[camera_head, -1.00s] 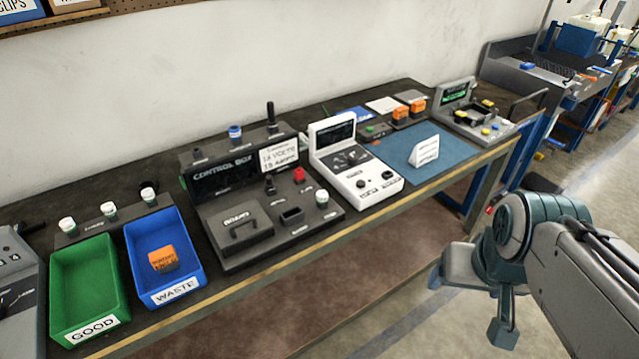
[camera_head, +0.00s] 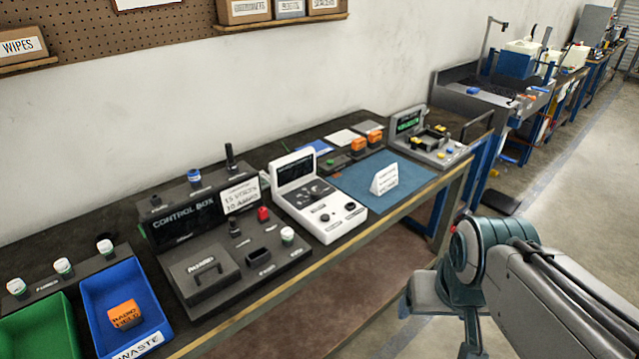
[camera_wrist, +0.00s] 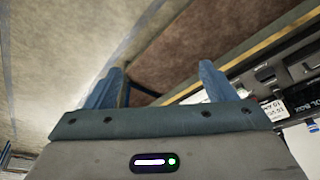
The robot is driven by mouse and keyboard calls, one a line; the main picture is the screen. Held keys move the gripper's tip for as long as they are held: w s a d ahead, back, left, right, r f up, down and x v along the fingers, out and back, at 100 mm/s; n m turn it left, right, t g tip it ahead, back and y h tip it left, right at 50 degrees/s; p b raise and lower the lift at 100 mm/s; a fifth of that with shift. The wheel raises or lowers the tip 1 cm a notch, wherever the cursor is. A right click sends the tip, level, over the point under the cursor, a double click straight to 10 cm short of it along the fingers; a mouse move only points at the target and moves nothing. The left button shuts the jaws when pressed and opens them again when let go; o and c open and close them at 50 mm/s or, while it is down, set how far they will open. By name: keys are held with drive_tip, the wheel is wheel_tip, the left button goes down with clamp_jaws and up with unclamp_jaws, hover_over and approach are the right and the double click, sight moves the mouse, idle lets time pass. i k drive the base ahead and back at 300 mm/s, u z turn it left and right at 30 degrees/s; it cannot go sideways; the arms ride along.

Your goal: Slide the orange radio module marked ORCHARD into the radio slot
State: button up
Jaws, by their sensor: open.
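Two orange modules (camera_head: 358,144) (camera_head: 374,137) stand side by side on a dark holder at the back of the bench, right of centre in the head view. Their lettering is too small to read. Another orange block (camera_head: 125,314) with black lettering, apparently reading RADIO, lies in the blue WASTE bin (camera_head: 150,345). The dark control box (camera_head: 185,222) has a black rectangular opening (camera_head: 260,256) near its front; I cannot tell whether it is the radio slot. My gripper (camera_wrist: 160,88) is open and empty, its blue fingers wide apart beyond the bench's front edge.
A white console (camera_head: 315,205) stands beside the control box. A blue mat (camera_head: 350,190) carries a white folded sign (camera_head: 385,178). A grey unit with a green screen (camera_head: 430,145) stands at the bench's right end. Open floor lies right of the bench.

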sight(373, 137)
drive_tip(key=z, duration=0.55)
drive_tip(key=k, duration=0.6)
drive_tip(key=z, duration=0.8)
drive_tip(key=i, duration=1.6)
drive_tip(key=u, duration=0.25)
drive_tip(key=i, duration=1.55)
drive_tip(key=u, duration=1.5)
drive_tip(key=i, duration=0.85)
drive_tip(key=u, duration=1.1)
drive_tip(key=i, duration=0.2)
